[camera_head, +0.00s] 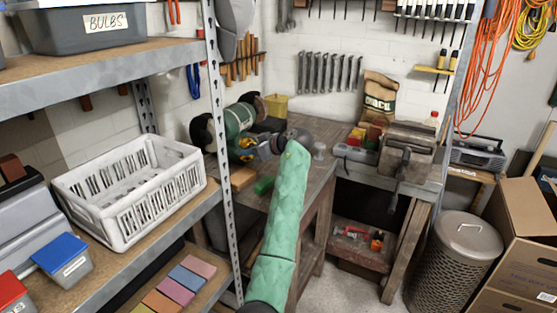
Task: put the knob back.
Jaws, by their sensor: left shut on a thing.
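My left arm, in a green sleeve, reaches up from the bottom middle of the head view. Its dark gripper (277,144) is over the wooden workbench (300,178), close to the right of the green bench grinder (238,120). The gripper is shut on a small dark thing that I take to be the knob; it is too small and partly hidden to make out. A small pale grey piece (319,150) shows just right of the gripper. The grey vise (408,147) stands on the bench farther right. My right gripper is not in view.
A metal shelf post (222,150) and a white basket (130,190) are at left. A green block (264,185) and a wooden block (243,178) lie near the bench's front. A paper sack (380,95) stands at the back. A mesh bin (465,260) is at right.

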